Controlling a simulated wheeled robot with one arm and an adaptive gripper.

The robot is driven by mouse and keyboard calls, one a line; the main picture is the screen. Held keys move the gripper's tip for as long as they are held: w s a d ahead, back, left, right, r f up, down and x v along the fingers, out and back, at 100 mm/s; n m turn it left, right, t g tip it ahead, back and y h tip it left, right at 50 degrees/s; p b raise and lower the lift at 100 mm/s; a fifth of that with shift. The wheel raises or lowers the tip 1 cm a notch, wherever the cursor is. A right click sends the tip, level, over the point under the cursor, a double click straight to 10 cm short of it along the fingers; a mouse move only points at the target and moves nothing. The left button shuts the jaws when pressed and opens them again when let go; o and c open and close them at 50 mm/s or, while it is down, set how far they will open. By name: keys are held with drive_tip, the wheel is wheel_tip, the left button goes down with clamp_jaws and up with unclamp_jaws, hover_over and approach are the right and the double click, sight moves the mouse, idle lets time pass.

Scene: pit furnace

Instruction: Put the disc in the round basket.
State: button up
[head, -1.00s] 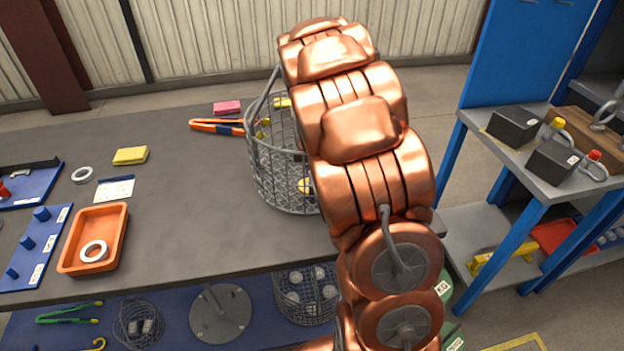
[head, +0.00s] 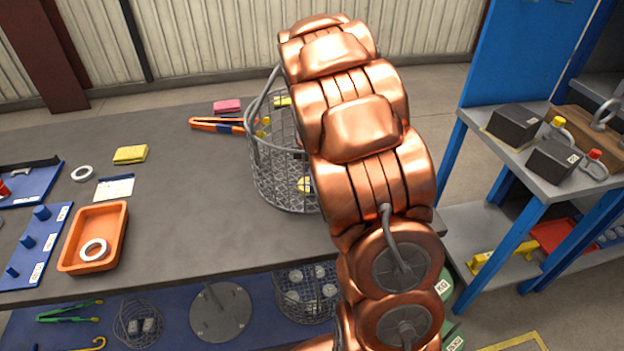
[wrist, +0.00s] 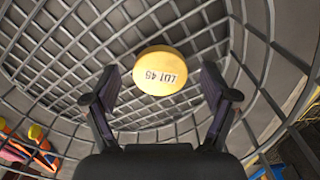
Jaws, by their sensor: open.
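The disc (wrist: 160,71) is yellow with dark lettering on its face. In the wrist view it is inside the round wire basket (wrist: 50,53), against the mesh floor. My gripper (wrist: 161,93) is open, its two fingers spread on either side of the disc with gaps between. In the head view the basket (head: 275,165) stands on the grey table, partly hidden by my arm. A yellow part of the disc (head: 304,185) shows low through its mesh. My gripper is hidden behind my arm in the head view.
An orange tray (head: 95,225) holds a white ring (head: 93,250). The table's middle is clear. A blue shelf unit (head: 515,150) stands at right.

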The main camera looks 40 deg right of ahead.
wheel_tip(320, 180, up, 12)
drive_tip(key=b, duration=0.1)
drive_tip(key=shift+f+b, duration=0.2)
drive_tip(key=shift+b, duration=0.2)
idle(0.4)
